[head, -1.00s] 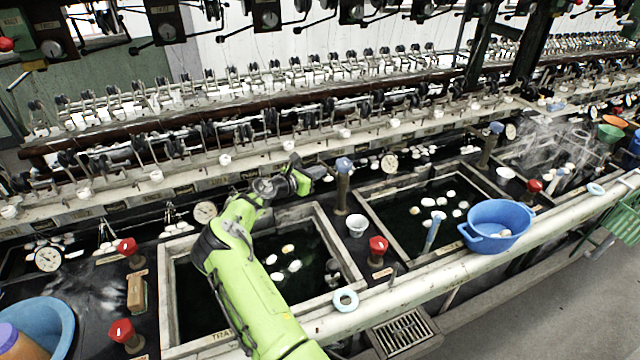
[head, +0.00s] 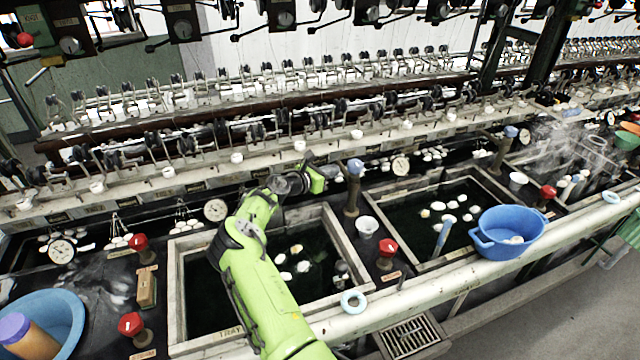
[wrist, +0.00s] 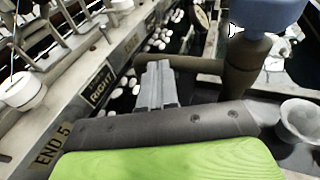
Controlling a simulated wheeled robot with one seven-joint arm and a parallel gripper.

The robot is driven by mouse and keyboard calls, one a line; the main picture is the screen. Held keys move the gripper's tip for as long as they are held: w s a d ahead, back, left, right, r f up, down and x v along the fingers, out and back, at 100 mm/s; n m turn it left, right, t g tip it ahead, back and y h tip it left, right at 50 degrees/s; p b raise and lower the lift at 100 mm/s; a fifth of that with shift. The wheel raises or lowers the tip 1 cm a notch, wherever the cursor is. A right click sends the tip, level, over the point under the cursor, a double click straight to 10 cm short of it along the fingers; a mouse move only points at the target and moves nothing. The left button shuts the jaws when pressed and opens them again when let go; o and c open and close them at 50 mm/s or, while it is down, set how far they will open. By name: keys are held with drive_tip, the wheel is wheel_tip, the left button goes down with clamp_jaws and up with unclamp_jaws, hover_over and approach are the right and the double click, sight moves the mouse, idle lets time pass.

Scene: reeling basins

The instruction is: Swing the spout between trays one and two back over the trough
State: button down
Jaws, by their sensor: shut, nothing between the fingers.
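The spout between trays one and two is a brown post with a blue knob (head: 353,185). In the wrist view its post (wrist: 243,68) stands at right of centre, and its pipe (wrist: 190,62) runs left past my fingertips. My gripper (head: 322,176) is shut and empty, just left of the post in the head view. In the wrist view my gripper (wrist: 158,82) points at the pipe; I cannot tell if it touches. The near left tray (head: 178,300) and the tray to its right (head: 375,222) hold dark water and white cocoons. The trough (head: 385,168) with cocoons lies behind them.
A white cup (head: 367,224) and a red-knobbed valve (head: 386,250) stand near the spout. A blue basin (head: 508,232) sits on the front edge at right. A rail with white buttons (head: 237,158) runs behind the trough.

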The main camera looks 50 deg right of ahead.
drive_tip(key=p+v, duration=0.1)
drive_tip(key=v, duration=1.4)
drive_tip(key=shift+a+p, duration=0.3)
drive_tip(key=shift+w+r, duration=0.1)
